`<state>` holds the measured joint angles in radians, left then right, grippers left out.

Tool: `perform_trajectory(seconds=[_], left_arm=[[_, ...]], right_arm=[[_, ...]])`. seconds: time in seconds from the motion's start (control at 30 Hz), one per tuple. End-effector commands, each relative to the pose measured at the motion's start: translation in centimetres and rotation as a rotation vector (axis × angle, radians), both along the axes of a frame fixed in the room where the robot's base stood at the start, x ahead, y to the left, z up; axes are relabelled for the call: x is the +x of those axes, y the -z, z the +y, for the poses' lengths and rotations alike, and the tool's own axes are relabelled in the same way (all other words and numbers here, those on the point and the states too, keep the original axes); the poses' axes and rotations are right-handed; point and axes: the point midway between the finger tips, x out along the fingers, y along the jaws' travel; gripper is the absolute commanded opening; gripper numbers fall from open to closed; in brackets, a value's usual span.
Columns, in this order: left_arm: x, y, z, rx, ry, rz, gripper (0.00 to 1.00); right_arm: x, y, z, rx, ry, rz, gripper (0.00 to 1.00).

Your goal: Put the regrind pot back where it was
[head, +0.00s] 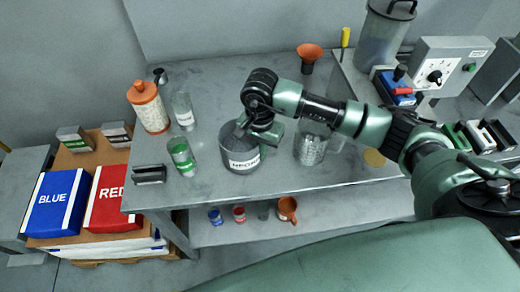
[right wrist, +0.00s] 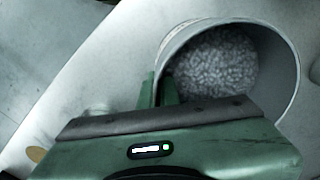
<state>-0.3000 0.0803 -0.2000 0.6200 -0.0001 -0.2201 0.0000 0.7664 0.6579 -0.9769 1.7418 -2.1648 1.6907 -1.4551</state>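The regrind pot (head: 238,158) is a grey round pot with a white label, seen in the head view near the middle of the bench. In the right wrist view the pot (right wrist: 285,50) appears at upper right, filled with pale granules. My right gripper (head: 255,138) reaches down at its rim. In the right wrist view the gripper's two fingers (right wrist: 158,90) sit close together on either side of the pot's wall, pinching it. The pot looks upright; whether its base touches the bench is not clear. My left gripper is in neither view.
The bench (head: 210,200) carries a clear beaker (head: 311,150) right of the pot, a green-marked glass (head: 182,158) and an orange-lidded jar (head: 149,108) on the left, and an orange funnel (head: 309,55) behind. A control box (head: 436,68) stands at right. Small cups sit on the lower shelf.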

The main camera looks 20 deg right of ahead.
Motion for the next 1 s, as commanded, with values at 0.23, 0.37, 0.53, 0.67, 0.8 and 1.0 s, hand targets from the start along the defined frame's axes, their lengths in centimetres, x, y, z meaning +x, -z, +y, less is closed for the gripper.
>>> perform_trajectory(seconds=[0.23, 0.37, 0.53, 0.67, 0.8, 1.0], left_arm=[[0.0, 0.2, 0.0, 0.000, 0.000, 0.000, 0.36], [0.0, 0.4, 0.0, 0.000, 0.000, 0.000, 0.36], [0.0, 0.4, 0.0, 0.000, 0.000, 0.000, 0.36], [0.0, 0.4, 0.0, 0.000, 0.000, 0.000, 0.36], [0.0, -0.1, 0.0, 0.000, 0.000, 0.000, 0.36], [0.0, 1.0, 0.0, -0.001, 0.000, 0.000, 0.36]], right_arm=[[0.1, 0.0, 0.0, 0.002, 0.000, -0.004, 0.00], [0.0, 0.2, 0.0, 0.001, 0.000, -0.001, 0.11], [0.0, 0.2, 0.0, 0.001, 0.000, -0.001, 0.24], [0.0, 0.2, 0.0, 0.001, 0.000, -0.001, 0.24], [0.0, -0.2, 0.0, 0.001, 0.000, -0.001, 0.24], [0.2, -3.0, 0.0, 0.000, -0.002, -0.008, 0.24]])
